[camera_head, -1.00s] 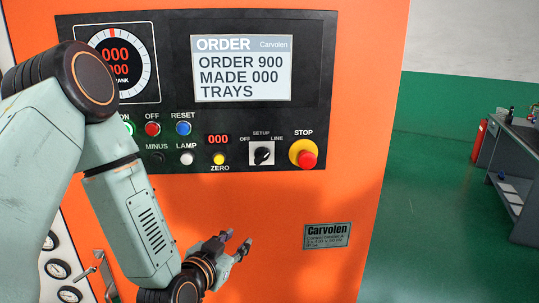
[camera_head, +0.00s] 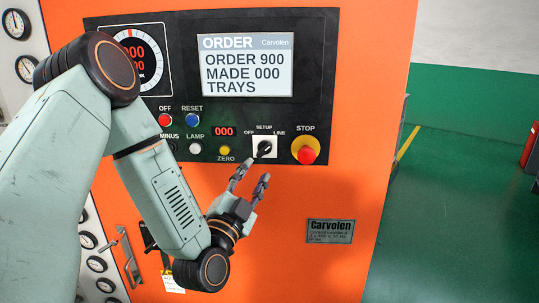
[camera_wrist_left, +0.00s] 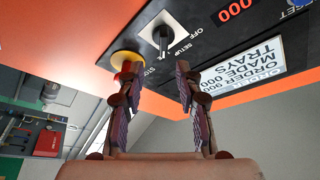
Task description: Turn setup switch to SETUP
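The setup switch (camera_head: 264,147) is a black knob on a white square plate, with OFF at its left, SETUP above and LINE at its right. My right gripper is not in view.
The red STOP button (camera_head: 307,155) on its yellow base is right of the switch; in the left wrist view it is close behind the left-hand finger. The yellow ZERO button (camera_head: 224,150) and white LAMP button (camera_head: 195,148) are left. The orange panel below is flat.

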